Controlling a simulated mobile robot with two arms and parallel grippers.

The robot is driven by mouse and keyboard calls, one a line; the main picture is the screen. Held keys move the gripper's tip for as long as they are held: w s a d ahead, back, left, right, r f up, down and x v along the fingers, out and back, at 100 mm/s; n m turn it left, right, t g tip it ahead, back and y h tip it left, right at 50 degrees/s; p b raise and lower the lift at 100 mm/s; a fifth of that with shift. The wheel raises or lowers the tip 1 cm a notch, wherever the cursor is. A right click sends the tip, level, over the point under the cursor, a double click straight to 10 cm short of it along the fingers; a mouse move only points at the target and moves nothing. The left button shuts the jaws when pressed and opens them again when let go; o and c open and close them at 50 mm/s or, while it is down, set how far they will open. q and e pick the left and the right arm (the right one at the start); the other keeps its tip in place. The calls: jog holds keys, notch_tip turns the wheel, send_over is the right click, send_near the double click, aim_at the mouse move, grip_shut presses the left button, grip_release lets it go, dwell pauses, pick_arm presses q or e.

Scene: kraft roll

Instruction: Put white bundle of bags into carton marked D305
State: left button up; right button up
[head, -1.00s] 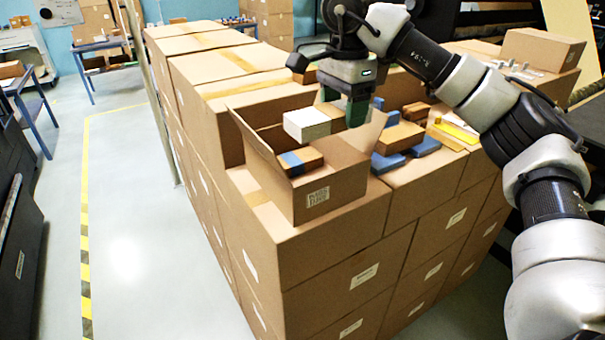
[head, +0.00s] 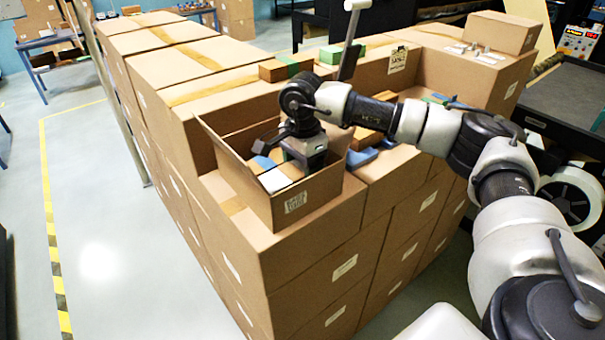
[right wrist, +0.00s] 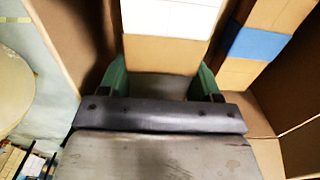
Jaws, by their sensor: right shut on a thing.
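The white bundle (head: 274,181), white on top with brown sides, is inside the open carton (head: 318,196) at the front of the stack. The carton has a printed label on its front that I cannot read. My right gripper (head: 292,168) reaches down into this carton, shut on the bundle. In the right wrist view, its green fingers (right wrist: 162,78) stand on both sides of the bundle (right wrist: 168,50). A brown bundle with a blue band (right wrist: 258,44) lies beside it in the carton. I cannot tell whether the white bundle touches the carton floor. My left gripper is out of view.
Blue-banded bundles (head: 362,157) lie right of the carton, partly behind my arm. Another labelled carton face (head: 398,60) stands behind my arm. A small closed box (head: 500,32) sits at the back right. Floor at left is clear.

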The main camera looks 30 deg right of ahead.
notch_tip(320, 180, down, 3)
jog(key=shift+s+f+p, duration=0.1)
jog(key=shift+p, duration=0.55)
jog(key=shift+f, duration=0.2)
jog(key=o, duration=0.6)
jog(key=shift+f, duration=0.15)
jog(key=o, duration=0.5)
jog(key=shift+c, duration=0.2)
